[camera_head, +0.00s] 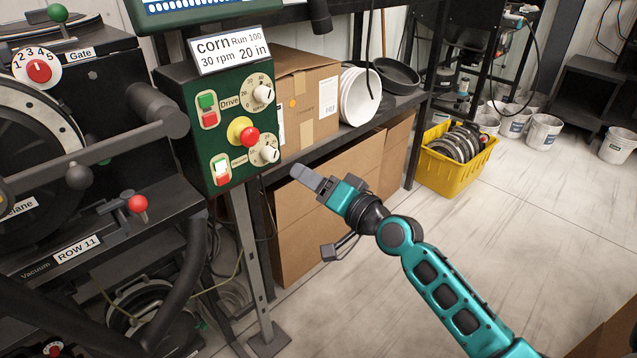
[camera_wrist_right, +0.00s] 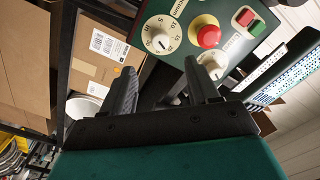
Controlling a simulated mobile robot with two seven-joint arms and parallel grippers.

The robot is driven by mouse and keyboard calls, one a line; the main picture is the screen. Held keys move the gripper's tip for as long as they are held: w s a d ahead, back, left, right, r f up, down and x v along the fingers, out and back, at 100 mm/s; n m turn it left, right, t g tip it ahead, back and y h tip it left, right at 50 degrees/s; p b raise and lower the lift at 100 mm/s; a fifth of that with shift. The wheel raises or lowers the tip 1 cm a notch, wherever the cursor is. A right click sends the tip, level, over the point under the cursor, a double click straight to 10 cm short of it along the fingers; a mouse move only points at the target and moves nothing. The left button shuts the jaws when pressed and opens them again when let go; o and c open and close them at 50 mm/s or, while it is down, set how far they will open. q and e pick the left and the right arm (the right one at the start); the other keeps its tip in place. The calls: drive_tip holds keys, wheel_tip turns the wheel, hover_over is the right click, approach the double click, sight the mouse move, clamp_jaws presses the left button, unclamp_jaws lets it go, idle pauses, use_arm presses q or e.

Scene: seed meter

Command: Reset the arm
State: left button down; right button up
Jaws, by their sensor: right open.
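My right arm (camera_head: 440,280), teal and black, reaches in from the lower right of the head view. My right gripper (camera_head: 313,212) is open and empty, its two fingers spread in front of the shelf. One fingertip is just right of and below the green control box (camera_head: 182,122) in the picture, with a visible gap. In the right wrist view my gripper (camera_wrist_right: 162,78) has its fingers apart with nothing between them. The control box's red button (camera_wrist_right: 208,36) and white dials show beyond the fingertips. My left gripper does not show.
A machine with a red-tipped lever (camera_head: 138,204) fills the left. A yellow crate (camera_head: 455,170) stands on the floor behind. Open floor (camera_head: 560,230) lies to the right.

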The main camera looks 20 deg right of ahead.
drive_tip(key=shift+v, duration=0.85)
